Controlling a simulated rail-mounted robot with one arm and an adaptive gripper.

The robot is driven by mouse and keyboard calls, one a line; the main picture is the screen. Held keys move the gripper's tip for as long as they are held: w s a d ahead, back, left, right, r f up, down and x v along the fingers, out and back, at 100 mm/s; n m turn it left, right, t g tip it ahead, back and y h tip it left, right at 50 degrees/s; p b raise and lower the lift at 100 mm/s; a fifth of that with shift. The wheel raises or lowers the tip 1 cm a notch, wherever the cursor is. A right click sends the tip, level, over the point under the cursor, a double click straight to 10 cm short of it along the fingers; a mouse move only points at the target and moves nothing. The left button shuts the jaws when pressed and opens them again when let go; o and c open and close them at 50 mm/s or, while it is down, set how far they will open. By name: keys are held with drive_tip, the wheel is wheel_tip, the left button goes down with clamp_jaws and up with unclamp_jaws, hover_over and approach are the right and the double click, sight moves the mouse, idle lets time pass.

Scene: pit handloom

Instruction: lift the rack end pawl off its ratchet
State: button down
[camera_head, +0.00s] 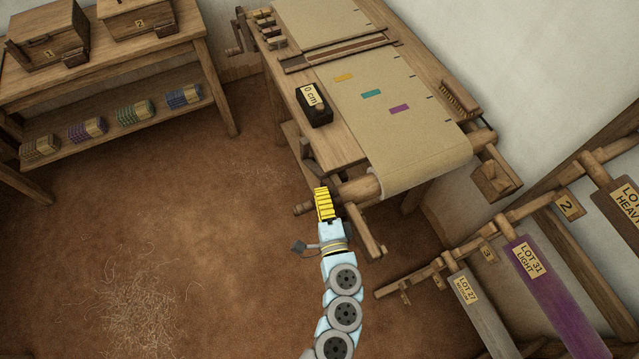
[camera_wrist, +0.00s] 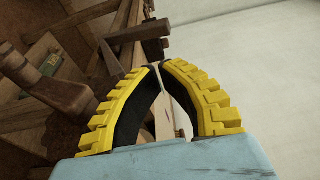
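My gripper (camera_head: 322,189) reaches the near-left end of the loom's cloth beam (camera_head: 357,189) in the head view. In the wrist view its yellow fingers with black inner faces bow inward, and their tips (camera_wrist: 157,66) nearly meet. A pale wooden strip (camera_wrist: 162,120) shows between the fingers; I cannot tell whether they touch it. A dark wooden bar (camera_wrist: 110,57) stands just left of the tips; I cannot tell whether it is the pawl. Dark round wooden parts (camera_wrist: 30,75) with stubs lie further left. No ratchet teeth can be made out.
The loom's cloth (camera_head: 385,100) bears coloured patches. A dark box marked 0 cm (camera_head: 314,106) sits on its left side rail. A lot rack with hanging cloths (camera_head: 545,280) stands at the right. A table (camera_head: 110,60) with boxes is at upper left.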

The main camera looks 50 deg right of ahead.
sight(308, 146)
drive_tip(key=x, duration=1.2)
drive_tip(key=shift+w+p, duration=0.15)
drive_tip(key=shift+p, duration=0.15)
drive_tip(key=shift+d, duration=0.15)
drive_tip(key=shift+r+p, duration=0.1)
drive_tip(key=shift+p, duration=0.3)
drive_tip(key=shift+w+r+p, duration=0.1)
drive_tip(key=shift+w+p, duration=0.05)
drive_tip(key=shift+p, duration=0.2)
drive_tip(key=shift+w+p, duration=0.1)
drive_tip(key=shift+p, duration=0.25)
